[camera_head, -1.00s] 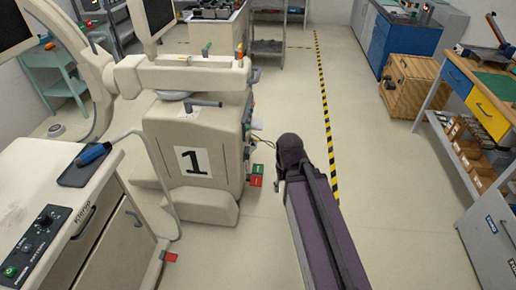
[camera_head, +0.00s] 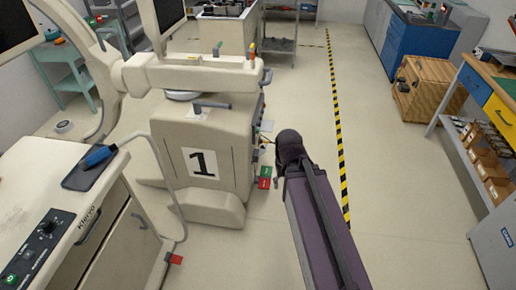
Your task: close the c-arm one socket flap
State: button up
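The c-arm one cart (camera_head: 222,160) is a cream machine left of centre, with a black "1" on a white label on its front. Its right side shows only at a steep angle, with small coloured parts and thin cables near the edge. A red and green piece (camera_head: 265,177) sits low on that side. The socket flap cannot be made out from here. My purple arm reaches in from the bottom, its dark far joint close to the cart's right side. My gripper is not visible; the arm hides it.
A cream cabinet (camera_head: 60,200) with a blue-handled tool on a dark tray stands at the left front. A wooden crate (camera_head: 423,88) and a workbench (camera_head: 485,105) stand at the right. The floor between the cart and workbench is clear, crossed by a yellow-black stripe (camera_head: 342,150).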

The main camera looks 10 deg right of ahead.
aim_at(263, 149)
jog(key=z, duration=0.15)
jog(key=i, duration=0.95)
jog(key=z, duration=0.05)
